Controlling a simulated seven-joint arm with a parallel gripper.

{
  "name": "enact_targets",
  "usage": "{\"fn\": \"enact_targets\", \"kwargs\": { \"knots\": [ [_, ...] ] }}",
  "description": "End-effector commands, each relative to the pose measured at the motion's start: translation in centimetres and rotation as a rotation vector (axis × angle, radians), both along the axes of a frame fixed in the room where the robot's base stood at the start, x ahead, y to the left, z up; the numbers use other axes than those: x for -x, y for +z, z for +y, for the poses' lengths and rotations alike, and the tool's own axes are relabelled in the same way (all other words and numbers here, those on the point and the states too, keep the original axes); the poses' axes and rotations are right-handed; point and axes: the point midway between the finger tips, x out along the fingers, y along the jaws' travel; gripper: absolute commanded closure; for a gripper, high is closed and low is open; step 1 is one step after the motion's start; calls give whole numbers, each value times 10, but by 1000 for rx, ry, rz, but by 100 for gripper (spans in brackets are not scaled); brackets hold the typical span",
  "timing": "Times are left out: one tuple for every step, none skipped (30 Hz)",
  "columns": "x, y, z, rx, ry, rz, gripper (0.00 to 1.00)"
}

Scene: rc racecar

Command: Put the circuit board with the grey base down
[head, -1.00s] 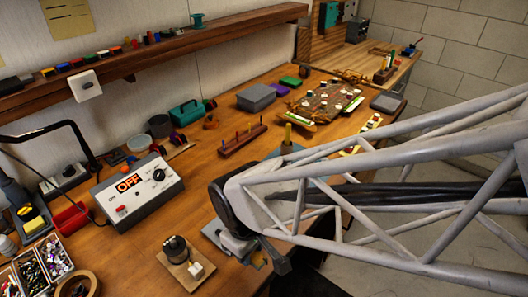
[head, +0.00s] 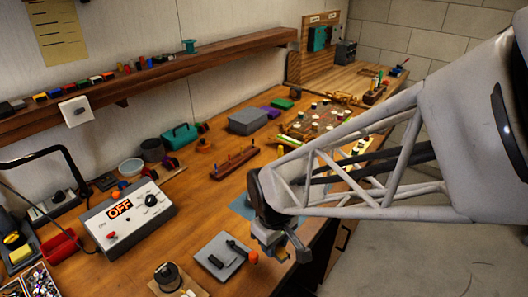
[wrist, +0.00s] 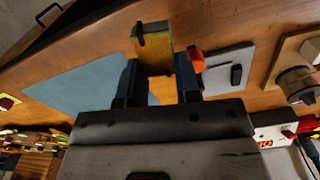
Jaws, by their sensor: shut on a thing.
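My gripper (wrist: 158,82) is shut on a flat olive-yellow piece, the circuit board (wrist: 155,42), which shows between and beyond the fingers in the wrist view. A dark notch or bar marks its upper left. In the head view my gripper (head: 278,250) is over the front edge of the bench and mostly hides the board. The blue mat (wrist: 70,85) lies to its left in the wrist view; in the head view the mat (head: 240,206) is partly behind my arm. I cannot tell whether the board touches the bench.
A grey plate with black parts (head: 212,250) lies beside the gripper, with an orange knob (head: 253,257) close to the fingers. A motor on a wooden base (head: 168,278) and a power supply reading OFF (head: 125,213) stand left. Bare wood lies between the supply and the mat.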

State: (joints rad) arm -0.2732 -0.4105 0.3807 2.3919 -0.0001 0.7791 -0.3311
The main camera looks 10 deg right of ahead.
Motion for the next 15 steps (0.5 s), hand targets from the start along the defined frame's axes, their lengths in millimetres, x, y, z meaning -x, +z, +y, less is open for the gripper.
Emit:
{"fn": "enact_targets", "kwargs": {
  "knots": [
    [-4, 0, -6, 1, -13, 1, 92],
    [-6, -1, -9, 1, -20, 1, 92],
    [-8, -1, -13, 1, -29, 1, 92],
    [-10, -1, -17, 1, -35, 1, 92],
    [-12, -1, -20, 1, -42, 1, 92],
    [-15, -1, -25, 1, -51, 1, 92],
    [-17, -1, -28, 1, -57, 1, 92],
    [-19, -2, -32, 1, -65, 1, 92],
    [-22, -2, -37, 0, -74, 1, 92],
    [-24, -2, -41, 0, -81, 2, 92],
    [-26, -3, -45, 0, -89, 2, 92],
    [-28, -3, -50, 0, -98, 2, 92],
    [-30, -3, -54, 0, -105, 1, 92],
    [-32, -3, -58, 1, -112, 1, 92],
    [-34, -3, -63, 1, -121, 1, 92]
  ]
}}
